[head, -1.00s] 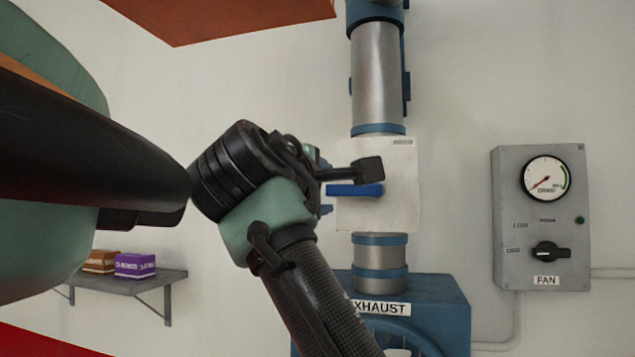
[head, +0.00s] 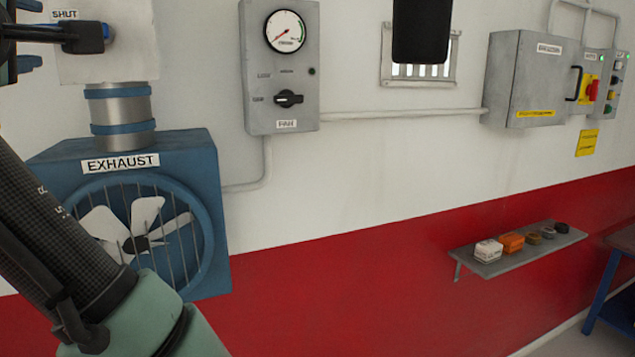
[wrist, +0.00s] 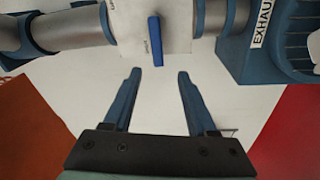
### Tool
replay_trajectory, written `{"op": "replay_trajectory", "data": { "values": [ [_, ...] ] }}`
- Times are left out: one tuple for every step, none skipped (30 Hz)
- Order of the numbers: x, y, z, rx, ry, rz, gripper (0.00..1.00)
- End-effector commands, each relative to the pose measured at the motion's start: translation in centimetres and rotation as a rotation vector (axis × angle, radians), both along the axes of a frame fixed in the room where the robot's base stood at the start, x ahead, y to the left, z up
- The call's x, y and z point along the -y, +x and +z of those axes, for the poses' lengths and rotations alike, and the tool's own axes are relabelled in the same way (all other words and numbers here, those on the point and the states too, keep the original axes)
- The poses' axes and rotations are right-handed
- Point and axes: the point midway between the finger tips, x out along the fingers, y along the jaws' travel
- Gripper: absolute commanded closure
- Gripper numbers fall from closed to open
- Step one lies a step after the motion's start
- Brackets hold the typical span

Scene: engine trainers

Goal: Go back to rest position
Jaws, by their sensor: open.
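My gripper (wrist: 159,75) is open and empty in the wrist view, its two blue fingers spread apart. A blue lever (wrist: 155,40) on a white plate (wrist: 126,22) lies just beyond the fingertips, and a gap shows between them. In the head view the white plate (head: 135,62) with a SHUT label is at the upper left. My arm runs up the left side there, and only bits of the gripper show at the left edge. A dark part of my wrist covers most of the lever in that view.
The blue exhaust fan box (head: 212,215) stands below the pipe (head: 122,108), close to my arm. A gauge panel (head: 255,100), a grey switch cabinet (head: 530,80) and a small shelf (head: 520,258) with several small items are on the wall to the right.

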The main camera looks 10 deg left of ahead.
Motion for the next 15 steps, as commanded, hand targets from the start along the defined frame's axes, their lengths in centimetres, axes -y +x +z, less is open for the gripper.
{"op": "replay_trajectory", "data": {
  "values": [
    [1.7, 0.2, -2.6, -0.022, 0.113, 0.024, 0.43],
    [2.9, 0.2, -3.2, -0.032, 0.187, 0.036, 0.43],
    [4.6, 0.2, -4.0, -0.040, 0.289, 0.053, 0.43],
    [6.1, 0.1, -4.6, -0.046, 0.365, 0.063, 0.43],
    [7.6, 0.1, -5.1, -0.049, 0.440, 0.070, 0.43],
    [9.8, 0.0, -5.9, -0.049, 0.537, 0.081, 0.43],
    [11.6, -0.2, -6.5, -0.047, 0.610, 0.086, 0.43],
    [13.4, -0.3, -7.2, -0.044, 0.681, 0.089, 0.43],
    [16.0, -0.7, -8.1, -0.034, 0.774, 0.093, 0.43],
    [17.9, -1.0, -8.9, -0.025, 0.841, 0.095, 0.43],
    [19.9, -1.4, -9.7, -0.013, 0.905, 0.096, 0.43],
    [22.5, -2.1, -10.7, 0.007, 0.986, 0.097, 0.43],
    [24.4, -2.7, -11.5, 0.025, 1.042, 0.098, 0.43],
    [26.1, -3.3, -12.2, 0.042, 1.092, 0.098, 0.43],
    [28.3, -4.3, -13.1, 0.067, 1.151, 0.099, 0.43]
  ]
}}
